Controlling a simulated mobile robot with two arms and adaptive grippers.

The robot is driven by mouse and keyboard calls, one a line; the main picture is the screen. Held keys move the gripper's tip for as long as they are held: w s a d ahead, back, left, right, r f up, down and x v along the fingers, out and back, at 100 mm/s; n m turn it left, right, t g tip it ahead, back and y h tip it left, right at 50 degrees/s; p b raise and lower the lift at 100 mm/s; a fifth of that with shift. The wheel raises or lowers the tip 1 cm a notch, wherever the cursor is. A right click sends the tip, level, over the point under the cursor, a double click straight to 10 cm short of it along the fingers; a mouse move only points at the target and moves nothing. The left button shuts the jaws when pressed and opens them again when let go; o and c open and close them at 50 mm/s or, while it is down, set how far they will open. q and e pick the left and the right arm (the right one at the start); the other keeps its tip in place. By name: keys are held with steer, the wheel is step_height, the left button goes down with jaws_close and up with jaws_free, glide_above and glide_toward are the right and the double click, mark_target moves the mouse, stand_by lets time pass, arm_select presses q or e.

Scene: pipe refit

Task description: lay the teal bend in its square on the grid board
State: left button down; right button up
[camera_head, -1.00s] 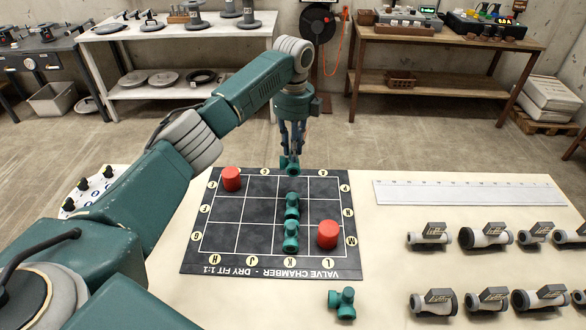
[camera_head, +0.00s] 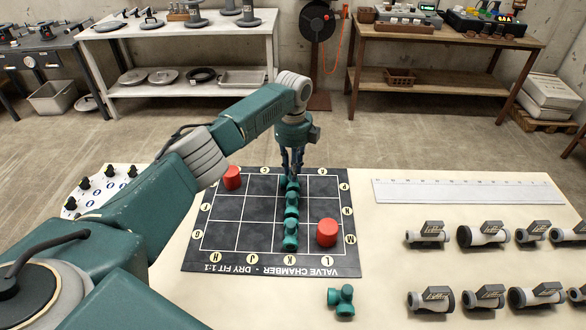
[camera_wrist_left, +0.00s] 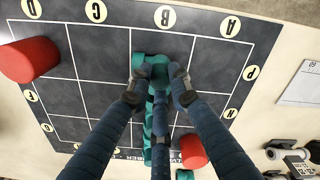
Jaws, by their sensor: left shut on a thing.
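The grid board (camera_head: 257,210) lies flat on the table, dark with white lines and round letter labels. My left gripper (camera_head: 291,177) is over the far row of its third column, shut on the teal bend (camera_head: 292,184). In the left wrist view the fingers (camera_wrist_left: 157,82) close around the teal bend (camera_wrist_left: 152,66), low at the board's surface; I cannot tell whether it touches. Two teal pieces (camera_head: 291,205) (camera_head: 290,236) lie in the squares nearer me in that column. My right gripper is out of view.
Red cylinders stand on the board at far left (camera_head: 232,178) and near right (camera_head: 327,232). Another teal fitting (camera_head: 341,301) lies off the board's near edge. Several grey pipe pieces (camera_head: 485,236) and a long ruler (camera_head: 465,190) are at right.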

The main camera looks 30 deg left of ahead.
arm_select(q)
steer(key=c, duration=1.6)
jaws_free()
steer(key=shift+r, duration=0.25)
step_height(320, 180, up, 12)
steer(key=shift+f+b, duration=0.1)
steer(key=shift+b, duration=0.55)
